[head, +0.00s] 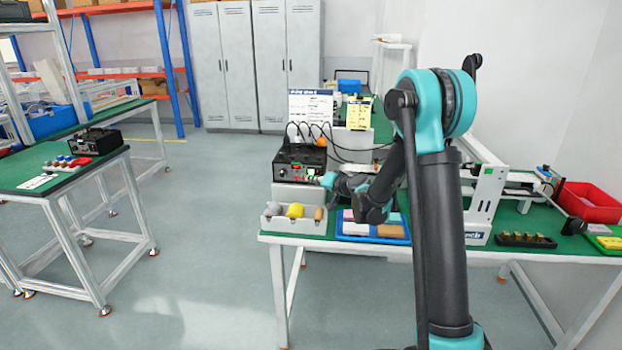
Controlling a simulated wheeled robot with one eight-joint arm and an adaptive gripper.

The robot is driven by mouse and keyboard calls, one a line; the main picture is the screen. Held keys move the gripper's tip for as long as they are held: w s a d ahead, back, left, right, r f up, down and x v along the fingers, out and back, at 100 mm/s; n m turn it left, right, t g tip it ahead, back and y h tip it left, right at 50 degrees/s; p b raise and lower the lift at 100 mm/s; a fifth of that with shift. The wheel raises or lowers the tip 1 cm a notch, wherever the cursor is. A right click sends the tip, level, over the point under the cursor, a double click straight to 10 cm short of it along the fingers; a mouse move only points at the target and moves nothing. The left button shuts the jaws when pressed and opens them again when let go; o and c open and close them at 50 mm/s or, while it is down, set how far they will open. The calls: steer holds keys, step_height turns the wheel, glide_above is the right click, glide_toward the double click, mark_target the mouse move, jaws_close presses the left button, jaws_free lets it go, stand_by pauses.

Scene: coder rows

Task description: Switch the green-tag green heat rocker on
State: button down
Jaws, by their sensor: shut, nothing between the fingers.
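A black control box (287,157) stands on a light block at the left end of the green-topped bench, with cables running from its top. Its front carries a small lit green spot (311,171) near the right end. Single rockers, tags and their on or off positions are too small to tell. My gripper (319,179) is shut and empty at the lower right of the box's front, close to the green spot. I cannot tell whether the fingertips touch the panel. My gripper and wrist hide part of the box's lower right corner.
A red bin (590,203) stands at the right. A second table (40,175) is at the left, with open floor between.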

steer(key=shift+s+r, duration=0.1)
steer(key=shift+s, duration=0.4)
steer(key=shift+s, duration=0.1)
steer(key=shift+s+a+r, duration=0.1)
steer(key=shift+s+r, duration=0.1)
steer(key=shift+s, duration=1)
steer(key=shift+s+r, duration=0.2)
steer(key=shift+s, duration=1)
steer(key=s+d+f+g+h, duration=0.2)
steer(key=s+d+f+h, duration=0.1)
steer(key=s+d, duration=0.6)
steer(key=s+d+f+g+h, duration=0.2)
steer(key=s+d+f+h, duration=0.2)
steer(key=s+d, duration=0.6)
steer(key=s+d+f+g+h, duration=0.2)
steer(key=s+d, duration=0.7)
steer(key=s, duration=0.8)
steer(key=shift+d+f+h, duration=0.2)
steer(key=shift+f+h, duration=0.6)
steer(key=shift+f, duration=0.05)
